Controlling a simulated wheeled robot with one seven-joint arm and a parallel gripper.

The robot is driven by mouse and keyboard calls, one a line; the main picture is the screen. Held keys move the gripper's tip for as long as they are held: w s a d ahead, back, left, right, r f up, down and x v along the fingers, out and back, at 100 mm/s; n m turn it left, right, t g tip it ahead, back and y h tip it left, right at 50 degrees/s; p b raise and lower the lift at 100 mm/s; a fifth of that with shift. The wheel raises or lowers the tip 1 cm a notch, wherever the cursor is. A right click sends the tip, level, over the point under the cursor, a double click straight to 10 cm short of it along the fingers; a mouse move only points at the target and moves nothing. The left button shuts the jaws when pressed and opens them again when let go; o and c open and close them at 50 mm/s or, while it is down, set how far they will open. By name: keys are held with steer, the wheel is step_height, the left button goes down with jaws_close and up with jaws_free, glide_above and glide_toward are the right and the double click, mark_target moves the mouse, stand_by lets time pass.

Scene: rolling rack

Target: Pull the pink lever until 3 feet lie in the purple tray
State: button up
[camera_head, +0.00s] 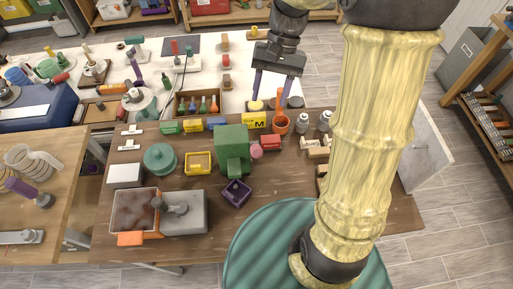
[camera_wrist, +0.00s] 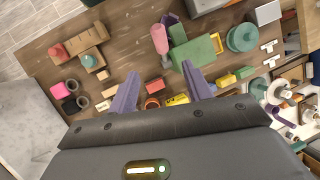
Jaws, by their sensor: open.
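The green box (camera_head: 232,143) stands on the brown table, with the pink lever (camera_head: 256,151) on its right side. In the wrist view the pink lever (camera_wrist: 159,40) stands out beside the green box (camera_wrist: 196,50). The purple tray (camera_head: 246,202) sits on the table in front of the green box. Its inside is dark and small, so I cannot tell what lies in it; the wrist view shows only part of the purple tray (camera_wrist: 169,19). My gripper (camera_head: 270,104) is open and empty, above the table's back edge, behind and apart from the lever. Its purple fingers also show in the wrist view (camera_wrist: 162,74).
A yellow block marked M (camera_head: 254,120), an orange pot (camera_head: 281,124) and a red block (camera_head: 271,142) stand near my gripper. A yellow tray (camera_head: 198,170) and a teal lidded pot (camera_head: 160,158) are left of the green box. Table space right of the purple tray is clear.

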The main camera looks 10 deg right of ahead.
mark_target(257, 145)
steer(key=p+x, duration=0.2)
steer(key=x, duration=1.5)
steer(key=shift+a+f+p, duration=0.1)
steer(key=shift+f+p, duration=0.05)
steer(key=shift+p, duration=0.2)
steer(key=shift+c, duration=0.4)
jaws_close()
